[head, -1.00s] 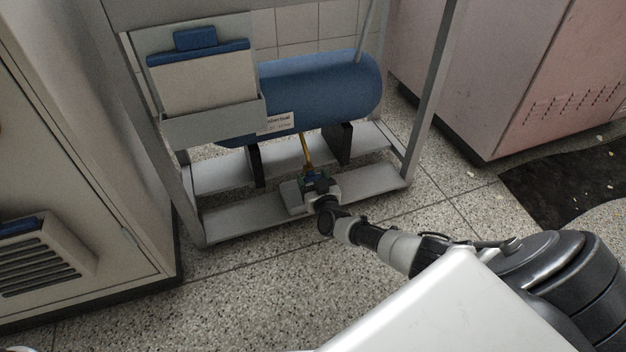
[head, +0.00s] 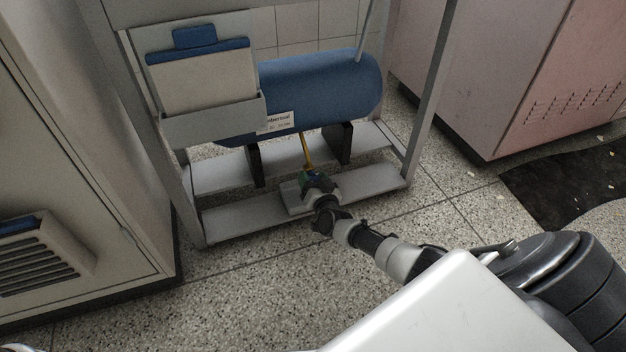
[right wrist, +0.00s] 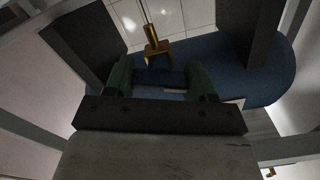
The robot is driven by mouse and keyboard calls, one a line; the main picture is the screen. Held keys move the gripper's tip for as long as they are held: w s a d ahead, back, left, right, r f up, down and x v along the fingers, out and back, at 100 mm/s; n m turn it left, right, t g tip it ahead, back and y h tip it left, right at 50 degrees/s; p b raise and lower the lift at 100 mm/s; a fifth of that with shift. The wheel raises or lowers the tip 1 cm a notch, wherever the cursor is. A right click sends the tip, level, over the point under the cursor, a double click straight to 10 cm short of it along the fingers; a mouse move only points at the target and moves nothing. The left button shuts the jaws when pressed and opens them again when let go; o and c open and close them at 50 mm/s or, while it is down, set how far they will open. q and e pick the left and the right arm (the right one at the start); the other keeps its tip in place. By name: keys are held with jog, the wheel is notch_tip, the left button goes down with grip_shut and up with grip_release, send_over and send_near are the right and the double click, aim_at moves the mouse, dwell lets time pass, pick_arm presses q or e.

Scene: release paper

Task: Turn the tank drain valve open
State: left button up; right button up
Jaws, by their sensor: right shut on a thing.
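The blue tank (head: 318,92) lies sideways in a grey metal frame. A thin yellow drain pipe (head: 306,152) runs down from its underside to the drain valve, low in the frame. My right gripper (head: 312,180) is at the pipe's lower end and mostly hides the valve. In the right wrist view its green fingers (right wrist: 160,82) stand either side of a dark blue valve handle (right wrist: 160,77), shut on it. A brass fitting (right wrist: 156,48) shows just beyond the fingertips. How far the handle is turned is hard to tell. My left gripper is out of view.
The frame's lower grey rail (head: 245,219) runs beneath the gripper. Dark tank supports (head: 338,146) stand close behind. A beige cabinet (head: 75,190) is at left, a pinkish cabinet (head: 520,75) at right. The speckled floor in front is clear.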

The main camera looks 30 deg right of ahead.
jog(key=m, duration=0.2)
jog(key=shift+f+m+b, duration=0.15)
jog(key=shift+m+b, duration=0.15)
jog(key=shift+m, duration=0.1)
jog(key=m+b, duration=0.1)
jog(key=m, duration=0.3)
jog(key=shift+m, duration=0.3)
jog(key=m+b, duration=0.2)
jog(key=m, duration=0.3)
jog(key=shift+m, duration=0.7)
jog(key=o, duration=0.9)
jog(key=shift+s, duration=0.1)
